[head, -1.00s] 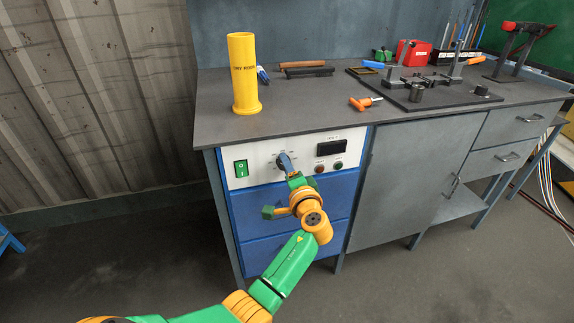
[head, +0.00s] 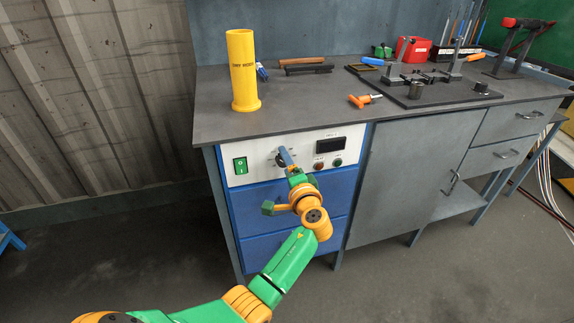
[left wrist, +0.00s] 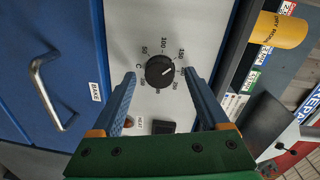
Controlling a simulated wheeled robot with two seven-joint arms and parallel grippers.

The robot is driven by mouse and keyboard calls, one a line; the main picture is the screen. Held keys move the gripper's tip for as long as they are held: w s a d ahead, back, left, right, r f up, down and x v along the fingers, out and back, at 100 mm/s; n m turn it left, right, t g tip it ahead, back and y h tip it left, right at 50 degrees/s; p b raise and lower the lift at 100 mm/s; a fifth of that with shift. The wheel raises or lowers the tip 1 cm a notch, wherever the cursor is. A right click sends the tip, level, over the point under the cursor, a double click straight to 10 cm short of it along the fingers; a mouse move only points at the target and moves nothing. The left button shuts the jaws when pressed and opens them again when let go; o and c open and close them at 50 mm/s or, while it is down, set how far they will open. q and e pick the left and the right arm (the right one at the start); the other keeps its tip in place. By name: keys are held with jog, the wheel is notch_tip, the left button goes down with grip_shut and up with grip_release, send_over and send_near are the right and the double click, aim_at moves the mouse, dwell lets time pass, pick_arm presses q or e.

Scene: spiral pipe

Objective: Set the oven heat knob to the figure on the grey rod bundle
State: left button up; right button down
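The oven heat knob (left wrist: 159,71) is a round black dial on the white panel, with a pale pointer line toward the right and slightly up, near the 150 side of its scale. In the head view the knob (head: 280,160) is partly hidden by my left gripper (head: 288,157). In the left wrist view the blue fingers of my left gripper (left wrist: 160,74) stand open on either side of the knob, with gaps to it. I cannot single out the grey rod bundle; a brown rod (head: 303,62) and a dark rod (head: 309,70) lie on the bench. My right gripper is out of view.
The panel has a green switch (head: 240,165), a dark display (head: 330,144) and two buttons below it. A yellow rod holder (head: 242,72) stands on the bench (head: 300,108). Several tags show in the left wrist view, their figures too small to trust.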

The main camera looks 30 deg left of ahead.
pick_arm(q)
jog(key=shift+d, duration=0.1)
jog(key=v, duration=0.7)
